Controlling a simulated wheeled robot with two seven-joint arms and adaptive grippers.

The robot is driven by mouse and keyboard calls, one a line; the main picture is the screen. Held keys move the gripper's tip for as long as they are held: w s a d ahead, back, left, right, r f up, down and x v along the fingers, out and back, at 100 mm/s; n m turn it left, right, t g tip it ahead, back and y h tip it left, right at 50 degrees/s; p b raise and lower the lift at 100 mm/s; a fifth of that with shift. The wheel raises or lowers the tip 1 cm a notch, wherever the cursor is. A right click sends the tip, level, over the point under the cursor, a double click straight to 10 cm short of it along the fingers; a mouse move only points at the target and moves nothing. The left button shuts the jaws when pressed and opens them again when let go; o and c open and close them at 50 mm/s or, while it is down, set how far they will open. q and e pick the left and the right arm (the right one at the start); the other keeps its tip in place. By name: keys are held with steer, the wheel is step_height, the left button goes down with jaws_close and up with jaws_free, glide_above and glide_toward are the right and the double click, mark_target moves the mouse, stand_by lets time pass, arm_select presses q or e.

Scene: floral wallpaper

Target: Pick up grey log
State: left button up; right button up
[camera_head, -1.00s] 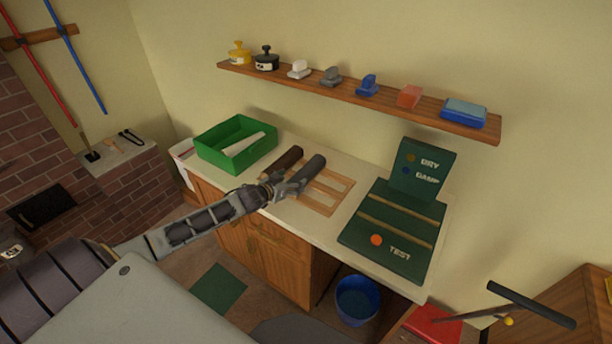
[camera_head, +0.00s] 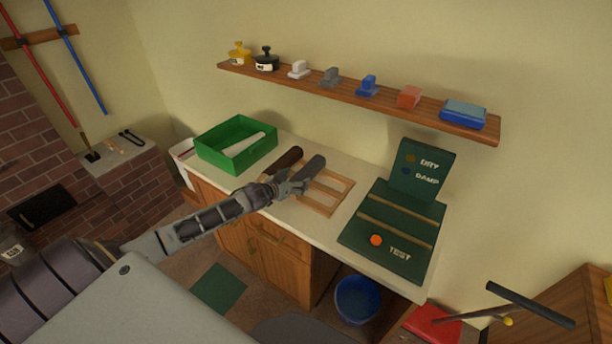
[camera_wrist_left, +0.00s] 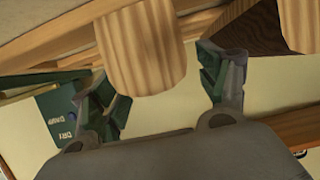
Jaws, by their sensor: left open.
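The grey log (camera_head: 315,164) lies on the wooden rack (camera_head: 343,188) on the counter, beside a dark brown log (camera_head: 287,158). My left gripper (camera_head: 300,181) is open at the near end of the grey log and hides that end. In the left wrist view my left gripper's fingers (camera_wrist_left: 165,90) are spread, with a pale rounded wooden face (camera_wrist_left: 140,45) between and above them. I cannot tell whether this face is the grey log's end. Contact with the log is unclear. My right gripper is out of view.
A green tray (camera_head: 205,150) with a pale piece inside stands left of the logs. A green test board (camera_head: 385,238) stands on the right. A shelf (camera_head: 345,94) with small items hangs above. A blue bucket (camera_head: 357,300) is below the counter.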

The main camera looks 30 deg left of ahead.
mark_target(300, 178)
arm_select(q)
steer(key=shift+x, duration=1.65)
steer(key=shift+c, duration=0.4)
steer(key=shift+r, duration=0.15)
steer(key=c, duration=1.3)
